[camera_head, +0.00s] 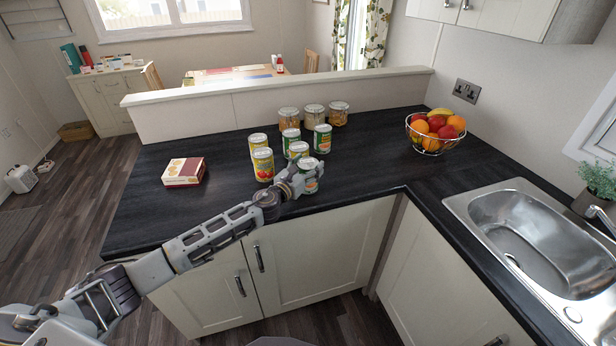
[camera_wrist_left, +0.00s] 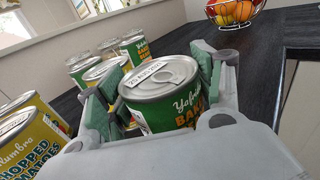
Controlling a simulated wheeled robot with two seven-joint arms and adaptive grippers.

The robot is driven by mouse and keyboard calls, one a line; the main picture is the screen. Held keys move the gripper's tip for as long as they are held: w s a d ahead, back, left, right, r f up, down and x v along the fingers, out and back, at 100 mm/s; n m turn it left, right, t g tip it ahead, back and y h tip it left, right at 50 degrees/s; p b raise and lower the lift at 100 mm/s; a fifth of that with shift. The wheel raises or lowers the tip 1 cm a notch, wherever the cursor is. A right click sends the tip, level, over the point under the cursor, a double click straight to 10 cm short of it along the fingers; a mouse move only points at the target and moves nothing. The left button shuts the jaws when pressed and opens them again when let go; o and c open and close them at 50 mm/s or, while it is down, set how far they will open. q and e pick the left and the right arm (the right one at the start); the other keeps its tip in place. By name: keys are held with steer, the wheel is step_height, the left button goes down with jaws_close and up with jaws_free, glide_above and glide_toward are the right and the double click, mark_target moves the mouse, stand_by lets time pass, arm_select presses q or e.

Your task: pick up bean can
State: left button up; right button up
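A green bean can (camera_head: 312,184) with a silver lid and a "BAKED" label stands at the front right of a group of cans on the dark counter. In the left wrist view the bean can (camera_wrist_left: 170,95) is upright between the two fingers of my left gripper (camera_wrist_left: 160,95). The green pads flank it on both sides. I cannot tell whether both pads press on it. In the head view my left gripper (camera_head: 298,180) reaches the can from the left and hides part of it. My right gripper is not in view.
Close behind and left are a yellow tomato can (camera_head: 263,166) and several other cans. Glass jars (camera_head: 314,117) stand against the low wall. A red and cream box (camera_head: 184,172) lies left. A fruit basket (camera_head: 435,132) and sink (camera_head: 525,235) are right. The counter between box and cans is clear.

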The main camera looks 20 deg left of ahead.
arm_select(q)
steer(key=shift+r, duration=0.1)
steer(key=c, duration=0.7)
steer(key=shift+r, duration=0.1)
steer(key=shift+c, duration=0.2)
steer(key=shift+r, duration=0.5)
step_height(320, 180, up, 7)
steer(key=shift+r+p, duration=0.1)
steer(key=shift+p, duration=1.05)
steer(key=shift+r, duration=0.8)
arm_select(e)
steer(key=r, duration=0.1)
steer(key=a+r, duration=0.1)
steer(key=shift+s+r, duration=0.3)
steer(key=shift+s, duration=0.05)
